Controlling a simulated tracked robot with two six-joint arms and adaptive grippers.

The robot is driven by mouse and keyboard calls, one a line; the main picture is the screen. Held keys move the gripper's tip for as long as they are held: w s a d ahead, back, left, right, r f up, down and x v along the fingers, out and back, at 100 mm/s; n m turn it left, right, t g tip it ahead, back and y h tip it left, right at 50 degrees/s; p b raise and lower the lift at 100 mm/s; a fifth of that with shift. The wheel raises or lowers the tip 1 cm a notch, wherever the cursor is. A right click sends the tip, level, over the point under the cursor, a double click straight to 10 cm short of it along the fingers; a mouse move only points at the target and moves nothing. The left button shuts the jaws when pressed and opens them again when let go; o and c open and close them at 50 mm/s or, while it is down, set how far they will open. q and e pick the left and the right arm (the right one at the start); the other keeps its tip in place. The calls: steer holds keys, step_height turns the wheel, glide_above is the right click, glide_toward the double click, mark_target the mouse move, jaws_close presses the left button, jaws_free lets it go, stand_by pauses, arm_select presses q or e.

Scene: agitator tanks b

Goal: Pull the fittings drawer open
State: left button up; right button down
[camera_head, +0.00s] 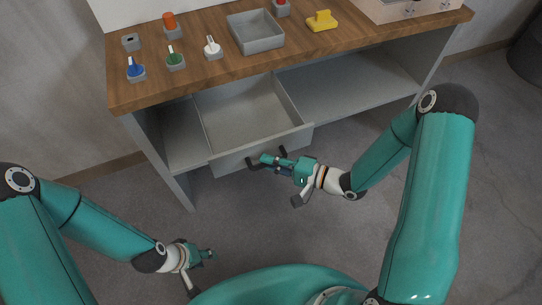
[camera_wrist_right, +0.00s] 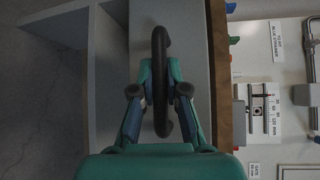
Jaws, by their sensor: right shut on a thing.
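The fittings drawer (camera_head: 225,165) is pulled out from under the wooden bench top, and its empty grey inside shows in the head view. Its dark bar handle (camera_head: 252,163) is on the drawer front. My right gripper (camera_head: 267,159) is at the handle. In the right wrist view the dark handle (camera_wrist_right: 161,60) runs between the fingers of my right gripper (camera_wrist_right: 160,88), which is shut on it. My left gripper (camera_head: 208,254) is low at the left, away from the bench, above the floor; its fingers are too small to tell open or shut.
On the wooden bench top (camera_head: 200,72) stand several small knobbed fittings, a grey tray (camera_head: 257,47) and a yellow block (camera_head: 322,21). An open shelf space (camera_head: 345,85) is right of the drawer. The floor in front is clear.

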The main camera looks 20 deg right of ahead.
steer(key=shift+s+a+f, duration=0.2)
steer(key=shift+s+a, duration=0.05)
steer(key=c, duration=1.2)
jaws_free()
steer(key=shift+c, duration=0.2)
steer(key=shift+o, duration=0.3)
steer(key=shift+w+d+r, duration=0.1)
steer(key=shift+w, duration=0.1)
steer(key=shift+s+d+r, duration=0.1)
steer(key=shift+s+d, duration=0.15)
steer(key=shift+d, duration=0.25)
steer(key=v, duration=1.1)
steer(key=shift+a, duration=0.15)
